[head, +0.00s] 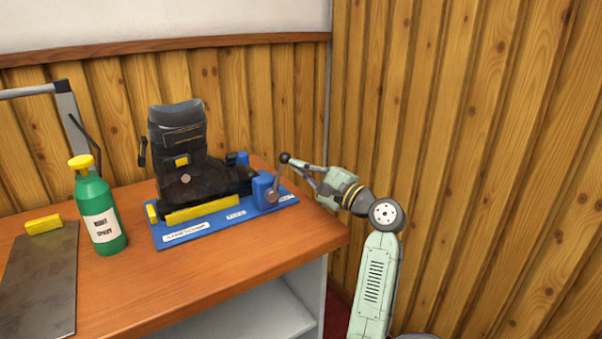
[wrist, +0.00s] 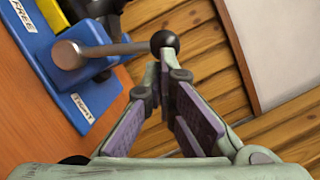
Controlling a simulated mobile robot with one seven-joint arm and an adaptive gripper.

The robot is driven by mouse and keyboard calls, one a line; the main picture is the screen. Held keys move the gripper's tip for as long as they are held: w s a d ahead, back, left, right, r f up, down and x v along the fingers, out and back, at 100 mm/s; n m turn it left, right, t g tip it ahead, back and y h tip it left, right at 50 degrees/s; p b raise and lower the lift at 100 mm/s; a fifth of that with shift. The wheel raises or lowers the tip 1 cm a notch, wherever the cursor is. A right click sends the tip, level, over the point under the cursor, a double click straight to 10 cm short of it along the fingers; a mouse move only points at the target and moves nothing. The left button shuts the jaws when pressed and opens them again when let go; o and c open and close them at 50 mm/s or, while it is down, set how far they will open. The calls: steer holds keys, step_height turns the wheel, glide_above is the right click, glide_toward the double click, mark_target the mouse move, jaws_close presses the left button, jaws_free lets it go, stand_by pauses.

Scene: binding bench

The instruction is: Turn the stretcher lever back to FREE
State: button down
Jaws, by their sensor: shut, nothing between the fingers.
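The stretcher lever (head: 278,178) is a grey metal bar with a black ball knob, on a blue block at the right end of the blue stretcher base (head: 215,222). It stands roughly upright, leaning slightly right in the head view. In the wrist view the lever (wrist: 115,48) runs from its round pivot to the knob (wrist: 165,40). The FREE label (wrist: 20,15) is at upper left and the TIGHT label (wrist: 82,105) is below. My gripper (head: 300,165) is shut and empty, its fingertips (wrist: 160,68) right at the knob; I cannot tell whether they touch it.
A black boot (head: 180,150) stands on the stretcher base. Wood-panelled walls (head: 430,120) are close behind and right.

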steer(key=a+n, duration=0.1)
steer(key=s+a+r+n+g, duration=0.1)
steer(key=n, duration=0.1)
steer(key=shift+s+r, duration=0.1)
steer(key=shift+r, duration=0.1)
steer(key=s+a+n+g+h, duration=0.1)
steer(key=s+a+n+h, duration=0.2)
steer(key=a+n, duration=0.4)
steer(key=shift+s+n, duration=0.9)
steer(key=shift+n, duration=0.4)
steer(key=shift+f, duration=0.1)
steer(key=shift+d, duration=0.1)
